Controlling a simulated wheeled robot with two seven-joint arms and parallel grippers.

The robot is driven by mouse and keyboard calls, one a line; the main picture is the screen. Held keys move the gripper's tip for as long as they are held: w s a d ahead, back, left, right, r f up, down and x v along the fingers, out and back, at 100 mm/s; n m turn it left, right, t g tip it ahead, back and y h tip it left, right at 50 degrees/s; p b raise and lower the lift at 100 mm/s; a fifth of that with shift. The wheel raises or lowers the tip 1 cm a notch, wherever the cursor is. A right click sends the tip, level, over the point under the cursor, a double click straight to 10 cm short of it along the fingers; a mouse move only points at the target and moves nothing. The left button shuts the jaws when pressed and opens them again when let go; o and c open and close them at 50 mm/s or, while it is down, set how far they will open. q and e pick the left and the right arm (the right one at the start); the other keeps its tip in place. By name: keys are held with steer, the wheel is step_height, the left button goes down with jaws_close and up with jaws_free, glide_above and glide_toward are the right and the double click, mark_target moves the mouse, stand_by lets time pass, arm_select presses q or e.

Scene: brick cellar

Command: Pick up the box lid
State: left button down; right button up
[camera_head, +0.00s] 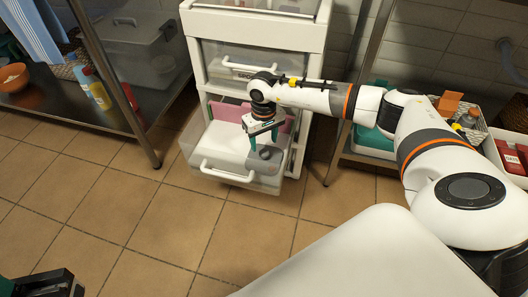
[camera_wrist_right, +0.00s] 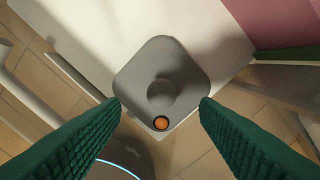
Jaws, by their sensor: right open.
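The box lid (camera_head: 266,154) is a small grey rounded square with a round knob. It lies on a white surface in the pulled-out lower drawer. In the right wrist view the lid (camera_wrist_right: 185,60) shows from above, with a small round orange spot near its lower edge. My right gripper (camera_head: 264,142) is open, pointing down over the lid. In the wrist view its green fingers (camera_wrist_right: 160,106) are on either side of the lid's lower part; I cannot tell whether they touch it. My left gripper (camera_head: 45,285) shows only partly at the lower left corner.
The open drawer (camera_head: 228,175) sticks out of a white drawer unit (camera_head: 262,28) and holds a pink item (camera_head: 232,112). A metal shelf with bins stands at the right. A metal table (camera_head: 75,112) stands at the left. The tiled floor in front is clear.

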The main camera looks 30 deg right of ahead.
mark_target(264, 152)
step_height(264, 152, down, 5)
steer(key=shift+d+r+b, duration=0.1)
steer(key=shift+b, duration=1)
steer(key=c, duration=1.1)
